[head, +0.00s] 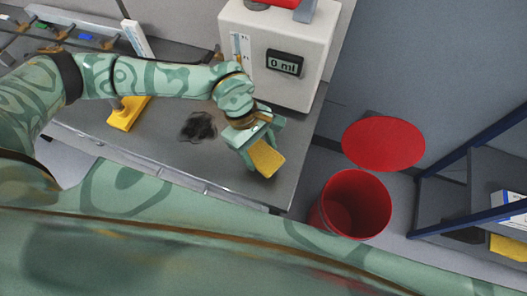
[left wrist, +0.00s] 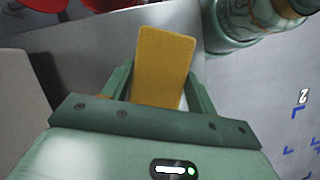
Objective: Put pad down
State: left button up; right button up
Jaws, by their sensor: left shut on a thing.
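The yellow pad (head: 266,159) is a flat rectangular block held in my left gripper (head: 258,150), above the front right part of the grey table in the head view. In the left wrist view the pad (left wrist: 163,66) sticks out between the two green fingers of my left gripper (left wrist: 160,92), which are shut on its sides. I cannot tell from these views how far the pad is above the table. My right gripper is not in view.
A white machine reading "0 ml" (head: 285,62) stands behind my gripper. A red bin (head: 352,206) with a red lid (head: 383,143) behind it is off the table's right edge.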

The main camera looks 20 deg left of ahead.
aim_at(263, 154)
pick_arm(q)
jog(key=shift+w+d+f, duration=0.2)
jog(key=shift+w+f, duration=0.7)
jog(key=shift+f, duration=0.2)
notch_tip(263, 154, down, 3)
jog(key=shift+w+f+b, duration=0.1)
jog(key=shift+f+b, duration=0.05)
jog(key=shift+b, duration=0.25)
jog(key=shift+f, duration=0.15)
jog(key=o, duration=0.9)
jog(key=shift+a, duration=0.1)
